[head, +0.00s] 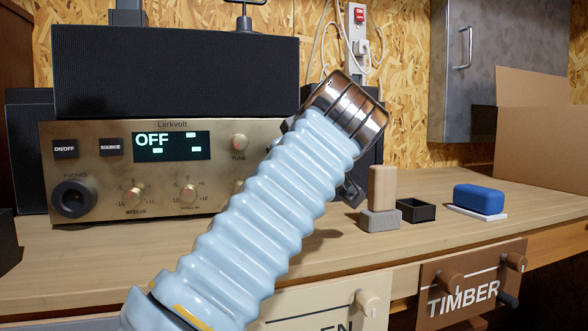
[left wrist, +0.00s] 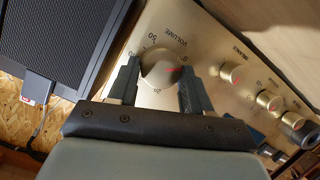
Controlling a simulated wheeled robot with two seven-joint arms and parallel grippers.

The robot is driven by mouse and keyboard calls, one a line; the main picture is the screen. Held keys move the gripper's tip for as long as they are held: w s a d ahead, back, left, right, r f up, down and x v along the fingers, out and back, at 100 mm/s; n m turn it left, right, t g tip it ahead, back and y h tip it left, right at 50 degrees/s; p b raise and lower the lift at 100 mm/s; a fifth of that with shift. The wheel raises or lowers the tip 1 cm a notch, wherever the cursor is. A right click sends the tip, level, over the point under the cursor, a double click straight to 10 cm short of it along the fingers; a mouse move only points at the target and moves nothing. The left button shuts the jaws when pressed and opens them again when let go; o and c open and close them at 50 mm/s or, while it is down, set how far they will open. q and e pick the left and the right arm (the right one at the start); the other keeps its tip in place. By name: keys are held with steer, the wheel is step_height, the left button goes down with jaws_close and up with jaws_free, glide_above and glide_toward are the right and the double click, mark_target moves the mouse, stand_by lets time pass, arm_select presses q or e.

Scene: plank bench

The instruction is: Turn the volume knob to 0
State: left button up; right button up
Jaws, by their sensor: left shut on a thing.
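The volume knob (left wrist: 158,70) is a round metal knob with a red pointer mark, next to the printed word VOLUME on the amplifier's gold faceplate (head: 100,185). In the left wrist view the red mark points right, toward one finger. My left gripper (left wrist: 160,67) is shut on the knob, with one dark finger on each side. In the head view my left arm covers the right part of the amplifier and hides the knob. The display (head: 172,146) reads OFF. My right gripper is not in view.
A black speaker (head: 175,75) lies on top of the amplifier. To the right on the bench are a wooden block on a grey base (head: 381,219), a small black tray (head: 416,212) and a blue block (head: 479,199). A drawer labelled TIMBER (head: 445,272) is below.

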arm_select(q)
steer(key=shift+a+f+n+h+b, duration=0.1)
steer(key=shift+f+n+h+b, duration=0.15)
steer(key=shift+n+b, duration=0.45)
steer(key=shift+r+n, duration=0.1)
steer(key=shift+n, duration=0.2)
steer(key=o, duration=1)
steer(key=shift+o, duration=0.2)
steer(key=v, duration=1.3)
steer(key=shift+s, duration=0.45)
